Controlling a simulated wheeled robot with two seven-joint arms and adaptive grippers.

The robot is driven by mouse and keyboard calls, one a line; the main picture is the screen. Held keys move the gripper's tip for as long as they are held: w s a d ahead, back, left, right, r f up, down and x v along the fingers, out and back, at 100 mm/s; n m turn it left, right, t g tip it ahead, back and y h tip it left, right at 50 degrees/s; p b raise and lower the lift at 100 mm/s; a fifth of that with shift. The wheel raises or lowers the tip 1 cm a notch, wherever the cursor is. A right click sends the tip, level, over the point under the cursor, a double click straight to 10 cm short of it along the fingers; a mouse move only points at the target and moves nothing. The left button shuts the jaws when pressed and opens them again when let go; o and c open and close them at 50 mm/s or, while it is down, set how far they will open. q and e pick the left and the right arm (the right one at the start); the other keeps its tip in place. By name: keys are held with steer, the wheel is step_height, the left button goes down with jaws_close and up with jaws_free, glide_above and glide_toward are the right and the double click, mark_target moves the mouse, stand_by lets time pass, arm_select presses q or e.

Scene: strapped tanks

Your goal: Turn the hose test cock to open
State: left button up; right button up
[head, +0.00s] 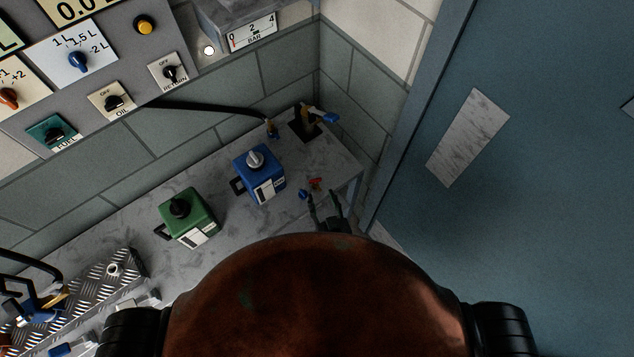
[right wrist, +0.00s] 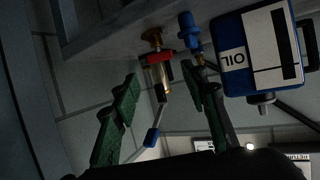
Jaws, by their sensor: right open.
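My right gripper (head: 325,207) is open and empty at the right end of the grey bench (head: 130,228). In the right wrist view its two green-padded fingers (right wrist: 163,105) stand apart. A brass cock body (right wrist: 158,78) with a grey lever and blue tip (right wrist: 152,138) shows between and beyond them; nothing is gripped. In the head view a dark fitting (head: 302,124) with a blue-tipped lever (head: 330,118) stands at the bench's back right corner, beyond the gripper; it looks like the same cock. A black hose (head: 205,108) ends in a brass end (head: 272,129) beside it.
A small red-handled part (head: 316,184) and a blue one (head: 303,194) lie close to the right fingers. A blue oil can (head: 258,175) and a green can (head: 188,217) stand left. A gauge box (head: 252,32) hangs above. The wall and blue door (head: 540,150) bound the right.

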mark_target(316, 181)
steer(key=x, duration=0.7)
steer(key=shift+w+a, duration=0.1)
steer(key=shift+w, duration=0.15)
steer(key=shift+c, duration=0.3)
